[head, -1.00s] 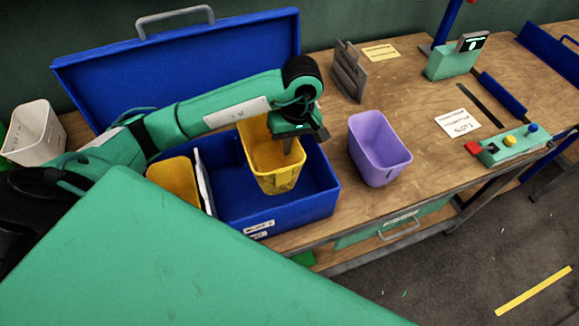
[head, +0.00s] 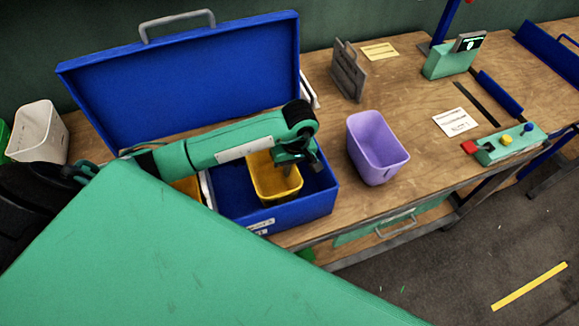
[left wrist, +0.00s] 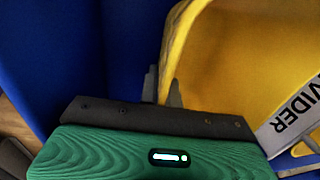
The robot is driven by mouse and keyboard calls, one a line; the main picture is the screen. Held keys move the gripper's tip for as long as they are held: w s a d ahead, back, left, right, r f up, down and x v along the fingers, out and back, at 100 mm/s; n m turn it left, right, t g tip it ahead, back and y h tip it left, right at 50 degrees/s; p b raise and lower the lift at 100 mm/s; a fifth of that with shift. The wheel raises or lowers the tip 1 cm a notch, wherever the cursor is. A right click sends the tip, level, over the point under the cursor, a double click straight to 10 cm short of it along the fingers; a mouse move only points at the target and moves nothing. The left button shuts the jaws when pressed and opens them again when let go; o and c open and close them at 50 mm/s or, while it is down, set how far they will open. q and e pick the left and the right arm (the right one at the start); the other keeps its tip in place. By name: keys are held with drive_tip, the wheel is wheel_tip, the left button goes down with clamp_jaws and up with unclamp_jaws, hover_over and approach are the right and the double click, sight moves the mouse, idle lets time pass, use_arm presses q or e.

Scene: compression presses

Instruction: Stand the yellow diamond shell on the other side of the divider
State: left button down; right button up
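A yellow shell (head: 278,188), shaped like an open bin, stands roughly upright inside the blue case (head: 310,208), right of the white divider (head: 207,190). I cannot make out a diamond mark on it. My left gripper (head: 293,163) is at its right rim. In the left wrist view the two fingers (left wrist: 163,90) are close together, one on each side of the yellow wall (left wrist: 215,70), gripping it. The divider (left wrist: 295,115), with its lettering, is at the right there. Another yellow shell (head: 188,187) is left of the divider, mostly hidden by my arm. My right gripper is not in view.
The case's blue lid (head: 190,80) stands open behind. A purple bin (head: 376,148) stands close to the right of the case. A grey rack (head: 348,72) is behind it, and a white bin (head: 38,132) is far left. A button box (head: 510,143) is at right.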

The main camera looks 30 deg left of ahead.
use_arm(q)
drive_tip(key=c, duration=2.1)
unclamp_jaws()
drive_tip(key=shift+f, duration=0.2)
drive_tip(key=o, duration=0.4)
drive_tip(key=shift+o, duration=0.4)
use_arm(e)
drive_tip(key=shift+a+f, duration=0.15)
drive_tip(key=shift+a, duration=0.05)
use_arm(q)
drive_tip(key=shift+r, duration=0.15)
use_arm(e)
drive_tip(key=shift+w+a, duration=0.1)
